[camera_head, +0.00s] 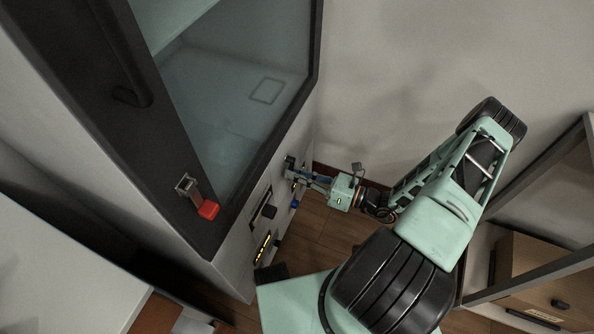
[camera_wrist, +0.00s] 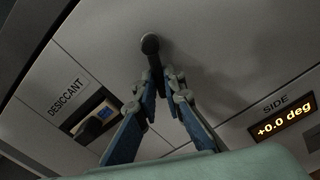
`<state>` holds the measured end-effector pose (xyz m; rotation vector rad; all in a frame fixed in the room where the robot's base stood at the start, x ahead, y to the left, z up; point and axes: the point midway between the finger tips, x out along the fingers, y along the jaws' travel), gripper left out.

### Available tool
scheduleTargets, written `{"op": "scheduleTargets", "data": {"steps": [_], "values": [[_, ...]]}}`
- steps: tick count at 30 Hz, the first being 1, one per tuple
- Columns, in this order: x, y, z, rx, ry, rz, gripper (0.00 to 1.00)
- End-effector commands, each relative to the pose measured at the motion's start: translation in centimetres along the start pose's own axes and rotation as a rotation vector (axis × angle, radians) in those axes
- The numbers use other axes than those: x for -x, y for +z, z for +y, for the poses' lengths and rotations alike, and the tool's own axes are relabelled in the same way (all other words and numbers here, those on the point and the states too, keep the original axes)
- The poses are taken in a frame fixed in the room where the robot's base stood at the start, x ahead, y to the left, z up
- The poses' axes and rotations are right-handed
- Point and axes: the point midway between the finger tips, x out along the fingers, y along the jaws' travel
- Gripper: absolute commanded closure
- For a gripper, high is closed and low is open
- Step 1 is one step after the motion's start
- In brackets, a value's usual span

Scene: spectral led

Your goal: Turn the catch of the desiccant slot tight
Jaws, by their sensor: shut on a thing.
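In the wrist view, the two blue fingers of my gripper (camera_wrist: 155,95) are shut on a black catch with a round end (camera_wrist: 150,45), which stands out from the pale panel. The head view also shows my gripper (camera_head: 294,173) at the lower front of the cabinet, with the dark catch (camera_head: 289,161) at its tip. The desiccant slot (camera_wrist: 103,109) is left of the fingers in the wrist view, beside its DESICCANT label (camera_wrist: 66,96). The catch's exact turn is hard to tell.
A lit readout (camera_wrist: 285,122) marked SIDE shows +0.0 deg on the right. A wooden drawer unit (camera_head: 540,275) stands at right.

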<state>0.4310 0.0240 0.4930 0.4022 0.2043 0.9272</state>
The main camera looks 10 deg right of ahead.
Motion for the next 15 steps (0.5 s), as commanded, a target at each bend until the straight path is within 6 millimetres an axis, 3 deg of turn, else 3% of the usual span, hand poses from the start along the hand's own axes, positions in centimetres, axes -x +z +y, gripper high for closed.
{"op": "scheduleTargets", "data": {"steps": [15], "values": [[0.1, -0.02, 0.75, -0.186, -0.001, 0.003, 1.0]]}}
